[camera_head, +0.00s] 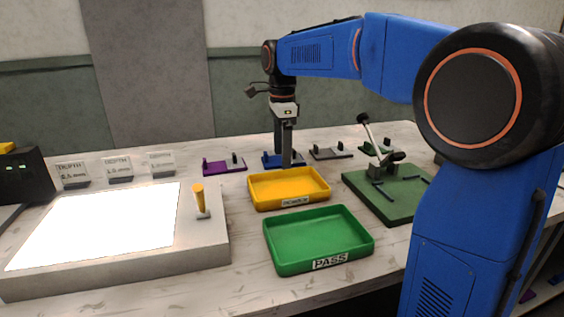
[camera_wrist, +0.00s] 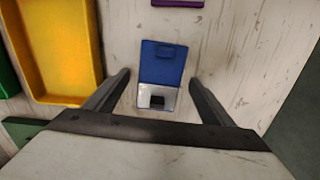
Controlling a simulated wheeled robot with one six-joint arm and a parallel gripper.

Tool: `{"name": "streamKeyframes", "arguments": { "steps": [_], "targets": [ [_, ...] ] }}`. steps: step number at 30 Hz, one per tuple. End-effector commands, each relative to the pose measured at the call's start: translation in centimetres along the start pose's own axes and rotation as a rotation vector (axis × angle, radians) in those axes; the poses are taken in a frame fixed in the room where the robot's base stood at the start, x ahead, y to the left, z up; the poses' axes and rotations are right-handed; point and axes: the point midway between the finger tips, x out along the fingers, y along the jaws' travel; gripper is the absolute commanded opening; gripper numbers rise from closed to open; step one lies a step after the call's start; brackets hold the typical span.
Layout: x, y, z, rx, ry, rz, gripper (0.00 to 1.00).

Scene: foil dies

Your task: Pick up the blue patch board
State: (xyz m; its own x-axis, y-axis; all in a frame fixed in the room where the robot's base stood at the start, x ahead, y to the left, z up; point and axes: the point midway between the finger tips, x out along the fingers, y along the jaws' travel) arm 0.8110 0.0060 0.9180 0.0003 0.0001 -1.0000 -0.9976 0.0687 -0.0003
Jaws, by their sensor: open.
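The blue patch board (camera_wrist: 162,68) lies flat on the table in the wrist view, between my open fingers. It has a blue part with a raised blue block and a pale plate with a small dark block at its near end. In the head view the blue patch board (camera_head: 271,161) is behind the yellow tray, partly hidden by my gripper. My gripper (camera_head: 286,163) points down at it, and in the wrist view my gripper (camera_wrist: 158,82) has one finger on each side of the board, apart from it. I cannot tell the exact height of the fingertips.
A yellow tray (camera_head: 259,200) and a green PASS tray (camera_head: 275,255) stand in front. A purple board (camera_head: 224,168) lies to the left, a grey board (camera_head: 331,154) to the right. A green fixture with a lever (camera_head: 389,205) stands further right. A lit panel (camera_head: 100,225) fills the left.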

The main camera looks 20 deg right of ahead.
Motion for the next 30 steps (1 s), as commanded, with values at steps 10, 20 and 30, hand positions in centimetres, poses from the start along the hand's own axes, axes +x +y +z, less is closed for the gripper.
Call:
{"name": "streamKeyframes", "arguments": {
  "steps": [10,20,30],
  "targets": [
    [0.1,0.0,0.0,0.000,0.000,0.000,0.50],
    [0.1,0.0,0.0,0.000,0.000,0.000,0.32],
    [-1.0,0.1,-0.9,0.001,0.000,-0.001,0.32]
  ]
}}
